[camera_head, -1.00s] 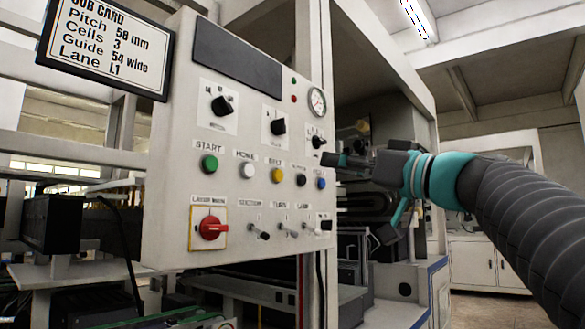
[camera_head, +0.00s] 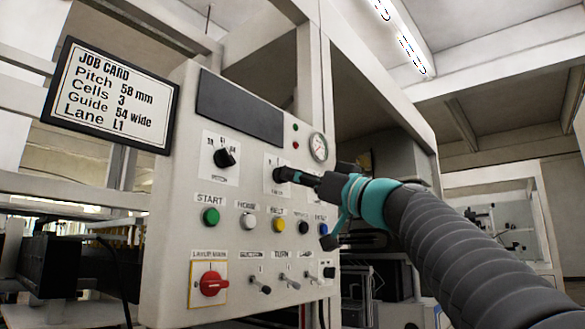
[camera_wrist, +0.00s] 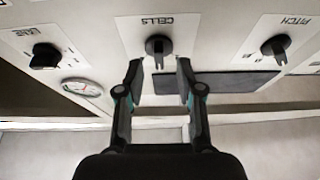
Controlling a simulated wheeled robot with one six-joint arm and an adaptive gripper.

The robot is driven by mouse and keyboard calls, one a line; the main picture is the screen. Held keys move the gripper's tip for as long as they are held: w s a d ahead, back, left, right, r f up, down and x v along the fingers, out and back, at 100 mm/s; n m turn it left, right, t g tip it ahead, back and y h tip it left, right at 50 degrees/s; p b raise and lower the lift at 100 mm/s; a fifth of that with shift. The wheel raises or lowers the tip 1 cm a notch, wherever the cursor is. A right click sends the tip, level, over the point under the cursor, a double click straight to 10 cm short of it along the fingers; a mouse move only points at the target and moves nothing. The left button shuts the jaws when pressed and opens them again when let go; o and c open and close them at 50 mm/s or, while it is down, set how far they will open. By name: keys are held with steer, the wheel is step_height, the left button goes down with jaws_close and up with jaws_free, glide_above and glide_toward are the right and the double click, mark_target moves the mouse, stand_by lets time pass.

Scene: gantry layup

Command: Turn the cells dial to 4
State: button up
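The black cells dial (camera_wrist: 158,46) sits on a white plate labelled CELLS, upside down at the top middle of the wrist view. It also shows in the head view (camera_head: 279,174), partly covered by my gripper. My gripper (camera_wrist: 160,72) is open and empty, its two fingers on either side of the line to the dial. The fingertips are very close to the dial; I cannot tell whether they touch it. The number the dial points at is too small to read. The job card (camera_head: 112,95) reads Cells 3.
The pitch dial (camera_wrist: 275,48) and lane dial (camera_wrist: 46,56) flank the cells dial. Below are coloured push buttons such as green START (camera_head: 211,216), a red rotary switch (camera_head: 212,284) and small toggles. A gauge (camera_head: 318,147) and dark screen (camera_head: 240,107) are above.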

steer(key=shift+x, duration=1.1)
jaws_close()
